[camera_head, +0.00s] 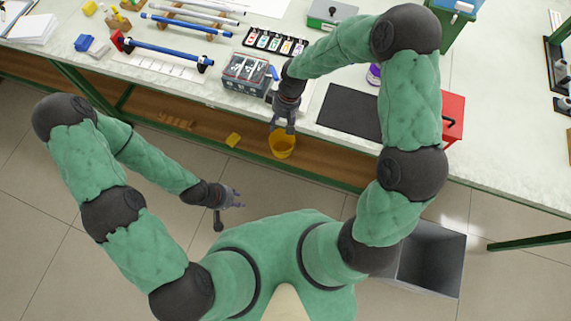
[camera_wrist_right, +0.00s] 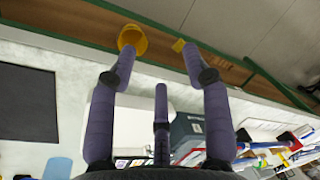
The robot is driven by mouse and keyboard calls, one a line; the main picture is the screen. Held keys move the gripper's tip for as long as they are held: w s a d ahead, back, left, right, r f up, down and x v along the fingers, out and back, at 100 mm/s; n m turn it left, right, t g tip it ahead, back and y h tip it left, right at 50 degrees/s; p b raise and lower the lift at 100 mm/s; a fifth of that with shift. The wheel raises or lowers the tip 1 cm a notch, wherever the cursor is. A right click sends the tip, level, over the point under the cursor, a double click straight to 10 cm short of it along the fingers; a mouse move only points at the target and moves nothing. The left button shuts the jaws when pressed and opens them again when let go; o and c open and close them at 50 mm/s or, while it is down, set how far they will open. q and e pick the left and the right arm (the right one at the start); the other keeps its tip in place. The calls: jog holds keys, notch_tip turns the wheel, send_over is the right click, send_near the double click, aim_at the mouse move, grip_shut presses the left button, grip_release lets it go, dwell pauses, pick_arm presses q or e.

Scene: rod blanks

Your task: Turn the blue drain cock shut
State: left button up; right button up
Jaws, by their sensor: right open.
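The blue drain cock (camera_head: 273,72) shows as a small blue lever at the right side of a grey box-shaped tank (camera_head: 244,73) on the bench; my right wrist partly hides this area. My right gripper (camera_head: 284,128) points down past the bench's front edge, to the right of and in front of the tank. It is open and empty, with fingers (camera_wrist_right: 160,85) spread in the right wrist view. I cannot tell the cock's exact angle. A yellow bucket (camera_head: 282,146) appears just beyond the fingertips. My left gripper (camera_head: 236,198) is open and empty over the floor, away from the bench.
A dark mat (camera_head: 347,112) lies right of my right gripper, with a red box (camera_head: 453,115) beyond it. A tray of small coloured items (camera_head: 276,41) lies behind the tank. A blue rod (camera_head: 165,50) lies at left. A grey bin (camera_head: 432,258) stands on the floor.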

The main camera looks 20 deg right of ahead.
pick_arm(q)
jog(key=shift+s+d+f+b, duration=0.3)
jog(key=shift+s+f+b, duration=0.15)
jog(key=shift+f+b, duration=0.1)
pick_arm(e)
jog(key=s+a+f+m+y, duration=0.1)
jog(key=s+f+m, duration=0.2)
jog(key=s+f, duration=0.6)
jog(key=shift+s+f+m+y, duration=0.3)
jog(key=shift+s+f+m, duration=0.1)
jog(key=shift+f, duration=0.4)
jog(key=shift+a, duration=0.1)
